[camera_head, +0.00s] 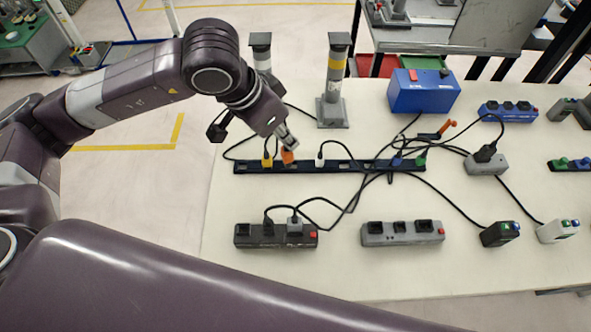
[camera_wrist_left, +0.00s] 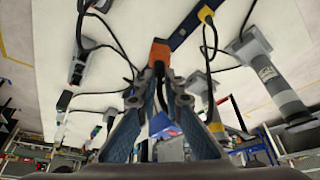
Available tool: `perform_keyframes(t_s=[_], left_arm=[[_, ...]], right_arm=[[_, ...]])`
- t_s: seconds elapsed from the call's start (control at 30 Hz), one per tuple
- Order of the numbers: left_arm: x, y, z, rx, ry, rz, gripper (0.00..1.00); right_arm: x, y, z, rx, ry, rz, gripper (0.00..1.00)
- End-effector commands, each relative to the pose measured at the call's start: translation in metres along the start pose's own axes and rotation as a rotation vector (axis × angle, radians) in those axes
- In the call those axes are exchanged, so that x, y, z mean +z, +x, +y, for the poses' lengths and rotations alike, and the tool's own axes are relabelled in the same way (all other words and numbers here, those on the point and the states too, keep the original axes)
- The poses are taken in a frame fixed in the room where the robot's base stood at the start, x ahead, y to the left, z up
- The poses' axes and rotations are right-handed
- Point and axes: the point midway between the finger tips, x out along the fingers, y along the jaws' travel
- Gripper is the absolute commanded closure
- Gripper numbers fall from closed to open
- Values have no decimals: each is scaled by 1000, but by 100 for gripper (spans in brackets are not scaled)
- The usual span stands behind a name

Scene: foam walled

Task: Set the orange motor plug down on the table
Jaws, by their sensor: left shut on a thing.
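The orange motor plug (camera_head: 287,156) is at the tips of my left gripper (camera_head: 290,143), at the back edge of the long dark blue power strip (camera_head: 345,167). The left gripper is shut on the plug. In the left wrist view the orange plug (camera_wrist_left: 160,50) sits between the fingertips, close to the blue strip (camera_wrist_left: 187,26). I cannot tell whether the plug touches the strip or is above it. The white table (camera_head: 330,270) lies under them. My right gripper is not in view.
A yellow plug (camera_head: 267,160) and a white plug (camera_head: 320,160) flank the orange one, with black cords around. Two posts (camera_head: 335,80) stand behind. A black power strip (camera_head: 275,235) and a grey one (camera_head: 402,233) lie in front. Bare table shows between the strips.

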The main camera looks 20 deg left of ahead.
Motion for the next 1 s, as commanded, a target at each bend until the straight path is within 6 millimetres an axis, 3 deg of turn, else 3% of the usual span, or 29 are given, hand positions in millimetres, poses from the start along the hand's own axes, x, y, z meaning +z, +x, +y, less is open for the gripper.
perform_keyframes(t_s=[0.2,0.4,0.8,1.0], left_arm=[[26,53,0,3,-4,-8,100],[42,90,0,1,0,-3,100],[60,133,-1,1,-2,-3,100],[63,140,-1,-1,0,1,100]], right_arm=[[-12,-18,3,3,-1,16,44],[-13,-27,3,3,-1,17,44],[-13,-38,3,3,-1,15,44],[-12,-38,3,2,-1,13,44]])
